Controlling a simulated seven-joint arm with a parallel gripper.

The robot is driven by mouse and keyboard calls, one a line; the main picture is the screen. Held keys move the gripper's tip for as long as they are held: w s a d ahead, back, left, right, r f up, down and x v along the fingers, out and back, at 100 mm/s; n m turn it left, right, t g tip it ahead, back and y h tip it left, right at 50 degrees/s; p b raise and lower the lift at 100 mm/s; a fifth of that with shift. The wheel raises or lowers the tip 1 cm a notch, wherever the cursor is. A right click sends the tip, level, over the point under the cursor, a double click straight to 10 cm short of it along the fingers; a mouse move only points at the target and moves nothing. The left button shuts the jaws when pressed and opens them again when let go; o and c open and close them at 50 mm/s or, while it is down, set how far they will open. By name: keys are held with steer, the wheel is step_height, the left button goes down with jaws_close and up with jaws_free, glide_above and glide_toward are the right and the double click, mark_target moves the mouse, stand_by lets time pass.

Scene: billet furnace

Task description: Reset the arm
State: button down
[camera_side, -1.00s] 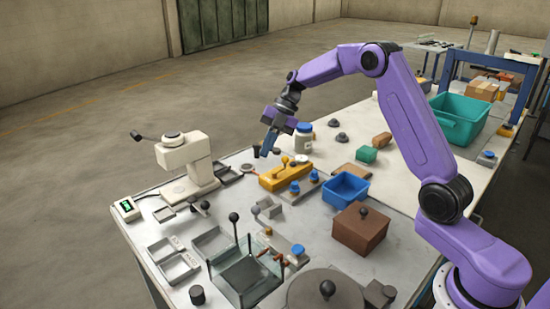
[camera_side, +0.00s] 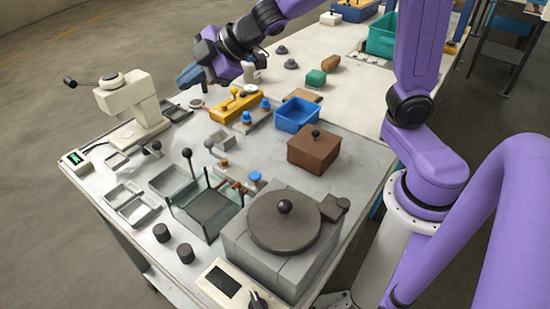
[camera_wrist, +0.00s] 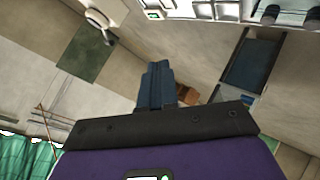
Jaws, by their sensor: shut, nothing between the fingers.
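My gripper (camera_side: 188,76) is at the upper left of the bench in the side view, raised near the white press-like instrument (camera_side: 130,105) and beyond the yellow block (camera_side: 234,104). Its blue fingers point left and slightly down. In the wrist view the fingers (camera_wrist: 157,85) are pressed together with nothing between them. My gripper partly hides a pale jar behind it.
The bench (camera_side: 348,153) holds a blue bin (camera_side: 297,114), a brown lidded box (camera_side: 313,151), a glass tank (camera_side: 205,212) and a grey furnace with a round dark lid (camera_side: 284,222). A teal crate (camera_side: 382,38) stands farther back.

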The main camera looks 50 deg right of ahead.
steer(key=s+d+f+m+g+h, duration=0.1)
steer(key=s+d+f+g, duration=0.2)
steer(key=s, duration=0.7)
steer(key=s+d+f+m+g+h, duration=0.1)
steer(key=s+d+f+g+h, duration=0.1)
steer(key=s, duration=0.8)
steer(key=s+d+f+m+g+h, duration=0.1)
steer(key=s+d+f+g, duration=0.3)
steer(key=s, duration=0.6)
steer(key=shift+d+f+h, duration=0.2)
steer(key=shift+d+h, duration=0.2)
steer(key=shift+d, duration=0.6)
